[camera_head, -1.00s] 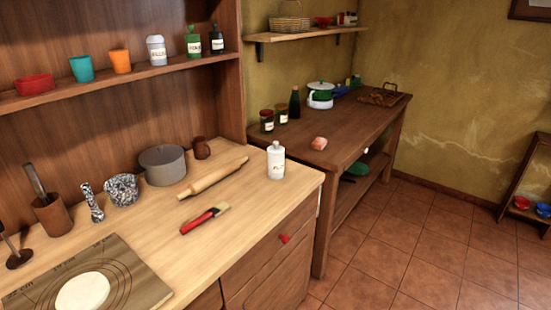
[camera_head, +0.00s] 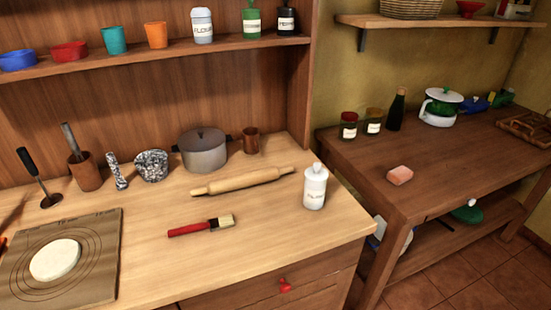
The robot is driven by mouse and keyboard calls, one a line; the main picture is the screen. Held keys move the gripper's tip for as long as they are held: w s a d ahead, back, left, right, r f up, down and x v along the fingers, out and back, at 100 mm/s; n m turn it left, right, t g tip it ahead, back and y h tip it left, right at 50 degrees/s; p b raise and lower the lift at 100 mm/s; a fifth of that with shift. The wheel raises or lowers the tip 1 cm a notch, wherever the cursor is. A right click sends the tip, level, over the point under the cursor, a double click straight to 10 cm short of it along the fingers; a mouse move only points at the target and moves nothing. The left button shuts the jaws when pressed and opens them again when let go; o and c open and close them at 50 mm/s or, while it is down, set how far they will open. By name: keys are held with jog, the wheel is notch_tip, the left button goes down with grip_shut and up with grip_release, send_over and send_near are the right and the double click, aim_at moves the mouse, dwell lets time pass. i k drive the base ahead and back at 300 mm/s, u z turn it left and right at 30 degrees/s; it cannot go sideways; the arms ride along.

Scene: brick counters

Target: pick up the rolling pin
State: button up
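The rolling pin (camera_head: 243,181) is pale wood with a thin handle at each end. It lies flat on the light wooden counter (camera_head: 270,240), slightly tilted, its right end higher in the picture. The grey lidded pot (camera_head: 203,152) stands just behind its left half. The white labelled bottle (camera_head: 315,188) stands close to its right end, a little in front. My gripper is not in view.
A red-handled brush (camera_head: 201,225) lies in front of the rolling pin. A brown mug (camera_head: 250,141) stands behind it. At left are a speckled mortar (camera_head: 151,166), a pestle (camera_head: 116,171) and a mat with dough (camera_head: 54,260). The front right counter is clear.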

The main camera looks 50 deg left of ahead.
aim_at(236, 181)
jog(key=u, duration=0.8)
jog(key=i, duration=0.8)
jog(key=u, duration=1.25)
jog(key=i, duration=0.3)
jog(key=u, duration=0.25)
